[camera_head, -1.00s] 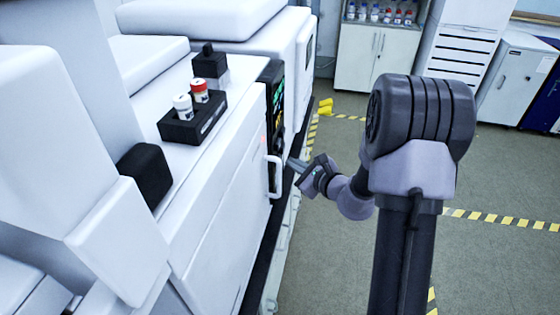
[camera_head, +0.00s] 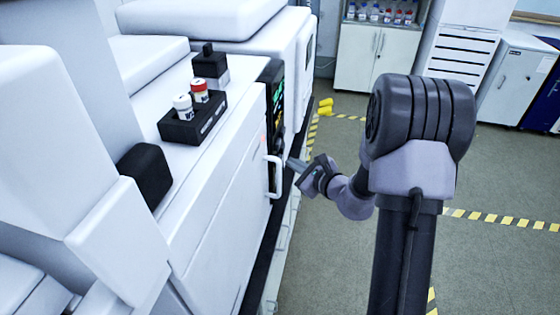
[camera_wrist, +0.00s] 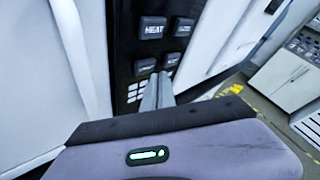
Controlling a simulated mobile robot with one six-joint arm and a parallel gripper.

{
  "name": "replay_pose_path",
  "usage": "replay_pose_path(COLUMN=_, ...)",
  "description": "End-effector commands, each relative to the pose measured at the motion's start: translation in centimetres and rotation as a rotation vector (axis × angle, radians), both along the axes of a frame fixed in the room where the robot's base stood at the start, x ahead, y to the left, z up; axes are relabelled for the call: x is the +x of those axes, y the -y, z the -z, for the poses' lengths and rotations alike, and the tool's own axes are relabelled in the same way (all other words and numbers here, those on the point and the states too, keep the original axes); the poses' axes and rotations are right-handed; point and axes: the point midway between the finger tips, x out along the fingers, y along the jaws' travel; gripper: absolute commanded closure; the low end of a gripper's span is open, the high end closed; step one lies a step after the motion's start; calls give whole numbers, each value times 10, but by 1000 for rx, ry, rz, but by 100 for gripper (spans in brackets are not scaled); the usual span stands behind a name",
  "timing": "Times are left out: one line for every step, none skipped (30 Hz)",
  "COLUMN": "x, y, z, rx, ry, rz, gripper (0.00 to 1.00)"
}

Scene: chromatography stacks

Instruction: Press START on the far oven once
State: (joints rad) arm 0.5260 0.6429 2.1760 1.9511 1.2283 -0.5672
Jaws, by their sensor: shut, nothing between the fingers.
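A white oven (camera_head: 225,215) stands on the left with a dark control panel (camera_head: 277,105) on its front edge and a white handle (camera_head: 273,176) below. In the wrist view the black panel carries a HEAT button (camera_wrist: 153,27) and several other dark buttons, including a lower left one (camera_wrist: 145,66) and a lower right one (camera_wrist: 172,60). Their smaller labels are too blurred to read. My gripper (camera_head: 290,162) is shut and empty beside the handle. In the wrist view its fingertips (camera_wrist: 160,76) point at the panel between and just below the lower buttons. Contact cannot be told.
A black rack (camera_head: 192,126) with two capped vials sits on the oven top. Another white unit (camera_head: 295,60) stands behind. Yellow objects (camera_head: 325,106) lie on the floor beyond my gripper. Open floor (camera_head: 490,185) with striped tape lies to the right.

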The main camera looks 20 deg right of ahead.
Motion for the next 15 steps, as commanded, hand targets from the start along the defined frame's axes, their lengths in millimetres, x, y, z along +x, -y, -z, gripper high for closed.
replay_pose_path(x=0, y=0, z=0, rx=0, ry=0, rz=0, gripper=100)
replay_pose_path(x=0, y=0, z=0, rx=0, ry=0, rz=0, gripper=100)
replay_pose_path(x=1, y=-1, z=0, rx=0, ry=0, rz=0, gripper=100)
replay_pose_path(x=1, y=-2, z=0, rx=0, ry=0, rz=0, gripper=100)
replay_pose_path(x=2, y=-2, z=1, rx=0, ry=0, rz=0, gripper=100)
replay_pose_path(x=2, y=-4, z=1, rx=0, ry=0, rz=0, gripper=100)
replay_pose_path(x=3, y=-5, z=1, rx=0, ry=0, rz=0, gripper=100)
replay_pose_path(x=4, y=-6, z=1, rx=0, ry=0, rz=0, gripper=100)
replay_pose_path(x=4, y=-7, z=1, rx=0, ry=0, rz=0, gripper=100)
replay_pose_path(x=5, y=-7, z=1, rx=0, ry=0, rz=0, gripper=100)
replay_pose_path(x=5, y=-7, z=0, rx=0, ry=0, rz=0, gripper=100)
replay_pose_path(x=5, y=-7, z=0, rx=0, ry=0, rz=0, gripper=100)
replay_pose_path(x=5, y=-7, z=0, rx=0, ry=0, rz=0, gripper=100)
replay_pose_path(x=5, y=-7, z=0, rx=0, ry=0, rz=0, gripper=100)
replay_pose_path(x=5, y=-7, z=0, rx=0, ry=0, rz=0, gripper=100)
